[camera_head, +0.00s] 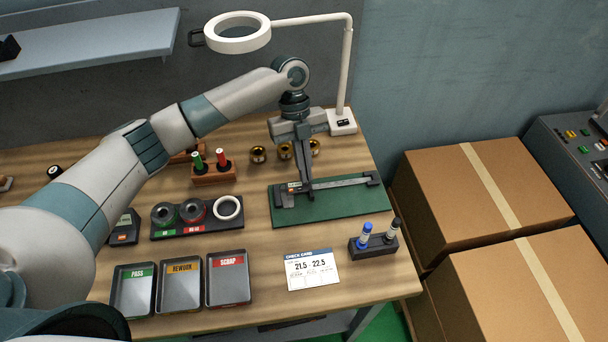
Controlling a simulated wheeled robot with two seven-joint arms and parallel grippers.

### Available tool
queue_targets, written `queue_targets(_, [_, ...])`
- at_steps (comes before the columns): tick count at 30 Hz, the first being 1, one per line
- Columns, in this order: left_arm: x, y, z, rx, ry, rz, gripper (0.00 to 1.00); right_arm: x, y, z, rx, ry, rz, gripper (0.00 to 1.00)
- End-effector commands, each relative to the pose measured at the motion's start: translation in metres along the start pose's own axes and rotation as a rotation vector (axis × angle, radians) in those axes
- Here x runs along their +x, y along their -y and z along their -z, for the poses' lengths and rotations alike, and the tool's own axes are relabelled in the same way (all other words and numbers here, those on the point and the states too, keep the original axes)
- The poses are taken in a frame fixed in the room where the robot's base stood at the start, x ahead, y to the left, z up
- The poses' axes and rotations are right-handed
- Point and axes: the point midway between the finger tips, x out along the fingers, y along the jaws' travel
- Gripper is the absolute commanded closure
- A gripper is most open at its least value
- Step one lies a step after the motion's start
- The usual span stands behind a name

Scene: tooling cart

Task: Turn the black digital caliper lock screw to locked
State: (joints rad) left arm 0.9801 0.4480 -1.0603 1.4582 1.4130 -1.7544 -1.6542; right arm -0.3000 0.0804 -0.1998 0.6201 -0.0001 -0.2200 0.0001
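The black digital caliper (340,184) lies flat on a green mat (345,205) at the right of the bench, its head to the left and its beam running right. My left gripper (307,182) points down over the caliper's left part, with its fingertips at or just above the slider. The fingers look close together, but I cannot tell whether they are shut or hold anything. The lock screw is too small or hidden behind the fingers to make out. My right gripper is not in view.
A ring lamp (238,46) on a white post stands behind my arm. A pen holder (374,247), a check card (312,269), sorting trays (229,292) and a gauge ring stand (170,229) surround the mat. Cardboard boxes (480,190) stand right of the bench.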

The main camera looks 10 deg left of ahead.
Motion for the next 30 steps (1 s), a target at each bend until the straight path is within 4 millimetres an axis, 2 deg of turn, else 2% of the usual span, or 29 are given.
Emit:
queue_targets(3, [0.002,0.002,-0.001,0.082,0.001,-0.034,1.00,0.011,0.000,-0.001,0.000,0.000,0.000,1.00])
queue_targets(12, [0.001,0.002,0.000,0.209,0.000,-0.087,1.00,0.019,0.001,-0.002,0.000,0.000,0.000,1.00])
queue_targets(27, [0.000,0.003,0.000,0.234,0.000,-0.097,1.00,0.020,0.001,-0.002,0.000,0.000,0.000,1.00])
queue_targets(28, [0.000,0.003,0.000,0.234,0.000,-0.097,0.95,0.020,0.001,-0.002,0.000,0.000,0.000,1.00])
queue_targets(30, [0.000,0.003,0.000,0.234,0.000,-0.097,0.79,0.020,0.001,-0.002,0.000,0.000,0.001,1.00])
